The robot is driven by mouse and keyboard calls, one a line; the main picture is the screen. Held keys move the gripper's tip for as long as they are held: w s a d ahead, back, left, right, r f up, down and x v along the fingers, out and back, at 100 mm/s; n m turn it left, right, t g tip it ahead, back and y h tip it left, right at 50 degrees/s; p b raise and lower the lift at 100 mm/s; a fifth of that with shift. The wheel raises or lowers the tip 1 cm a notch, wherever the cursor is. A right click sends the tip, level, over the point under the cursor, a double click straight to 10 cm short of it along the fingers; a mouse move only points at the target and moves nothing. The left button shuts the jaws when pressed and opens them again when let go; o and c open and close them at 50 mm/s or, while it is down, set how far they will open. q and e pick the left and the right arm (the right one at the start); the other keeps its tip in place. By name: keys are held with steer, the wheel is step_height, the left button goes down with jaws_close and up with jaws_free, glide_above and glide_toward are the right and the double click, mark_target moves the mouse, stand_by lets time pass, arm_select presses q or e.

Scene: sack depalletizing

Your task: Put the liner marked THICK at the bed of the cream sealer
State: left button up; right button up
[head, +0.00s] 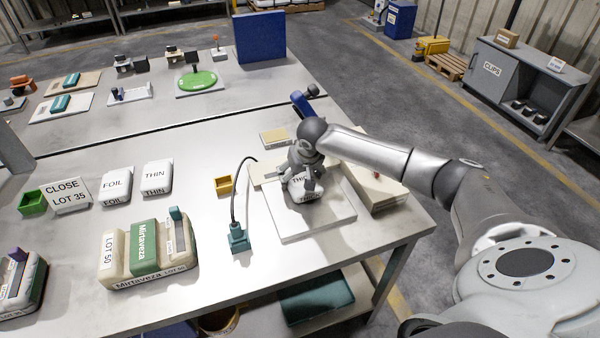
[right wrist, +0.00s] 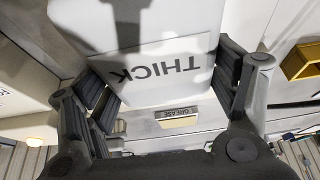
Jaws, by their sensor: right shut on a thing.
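The white liner marked THICK (right wrist: 165,65) is between the fingers of my right gripper (right wrist: 165,100), which is shut on it. In the head view the liner (head: 304,194) shows below my right gripper (head: 302,180), over the pale flat bed (head: 312,224) of the cream sealer (head: 378,190). I cannot tell whether the liner touches the bed. The arm and gripper hide part of the sealer and liner. My left gripper is not in view.
Liners marked FOIL (head: 116,184) and THIN (head: 157,176) lie left on the table. A cream and green machine (head: 148,252) stands at the front. A teal block (head: 238,238) with a black cable and a yellow bin (head: 224,185) are left of the bed.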

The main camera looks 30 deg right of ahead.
steer(key=shift+f, duration=0.15)
steer(key=shift+f, duration=0.35)
steer(key=o, duration=1.1)
steer(key=v, duration=1.2)
steer(key=shift+s+f, duration=0.1)
